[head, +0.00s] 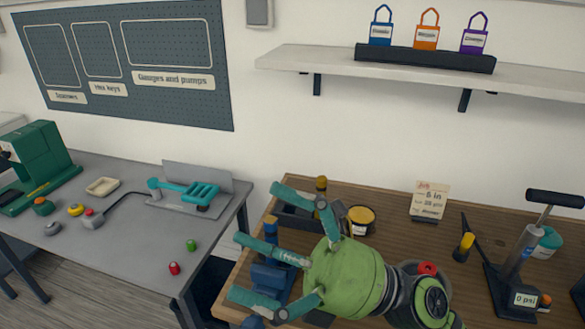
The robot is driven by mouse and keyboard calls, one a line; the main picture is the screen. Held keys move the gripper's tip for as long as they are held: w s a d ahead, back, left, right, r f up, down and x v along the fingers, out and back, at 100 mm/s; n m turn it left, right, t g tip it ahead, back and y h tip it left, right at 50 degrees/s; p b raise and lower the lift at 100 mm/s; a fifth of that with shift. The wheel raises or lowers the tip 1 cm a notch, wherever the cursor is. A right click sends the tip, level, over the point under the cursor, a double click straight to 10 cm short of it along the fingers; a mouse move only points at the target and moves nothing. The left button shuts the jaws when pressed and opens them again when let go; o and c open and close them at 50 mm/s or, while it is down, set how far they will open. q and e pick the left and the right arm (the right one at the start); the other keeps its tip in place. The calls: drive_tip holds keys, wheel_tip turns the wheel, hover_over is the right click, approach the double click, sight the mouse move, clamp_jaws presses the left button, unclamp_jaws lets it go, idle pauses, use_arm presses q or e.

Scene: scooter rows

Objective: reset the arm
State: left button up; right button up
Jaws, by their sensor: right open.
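My right gripper (258,243), green with teal fingers, reaches in from the lower right. Its fingers are spread apart and I see nothing held between them. It is over the left part of the wooden bench (385,205), pointing left toward the gap beside the grey table. It hides part of a dark tray (292,214) and a blue device (268,278) on the bench. My left gripper is not in view.
A pump (522,250) with a gauge stands at the bench's right, near a card (429,201) and a yellow-capped bottle (464,247). The grey table (130,240) holds a green machine (40,165) and a teal tool (190,192). A shelf (400,65) hangs above.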

drive_tip(key=w+d+m+t+h, duration=0.65)
drive_tip(key=w+m+t, duration=0.25)
drive_tip(key=m+t, duration=0.85)
drive_tip(key=w+d+f+m+t+h, duration=0.3)
drive_tip(key=w+d+f+m+h, duration=0.3)
drive_tip(key=d+f+m+h, duration=0.55)
drive_tip(key=s+d+f+m+g+h, duration=0.25)
drive_tip(key=f+m+g, duration=0.2)
drive_tip(key=f, duration=0.35)
drive_tip(key=s+d+f+m+g+h, duration=0.1)
drive_tip(key=f+m+g+h, duration=0.3)
drive_tip(key=f, duration=0.3)
drive_tip(key=s+d+f+m+g, duration=0.2)
drive_tip(key=s+f+m+g, duration=0.2)
drive_tip(key=s+f+g, duration=0.9)
drive_tip(key=s+f+t+b, duration=0.1)
drive_tip(key=s+f+b, duration=0.25)
drive_tip(key=f, duration=1.35)
drive_tip(key=s+f+t+b, duration=0.15)
drive_tip(key=s+f, duration=0.35)
drive_tip(key=f, duration=1.1)
use_arm(q)
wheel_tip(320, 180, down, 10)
drive_tip(key=b, duration=0.5)
use_arm(e)
drive_tip(key=s+d+f+g, duration=0.1)
drive_tip(key=s+d+f, duration=0.1)
drive_tip(key=s+f, duration=1.2)
wheel_tip(320, 180, down, 3)
drive_tip(key=shift+r, duration=0.1)
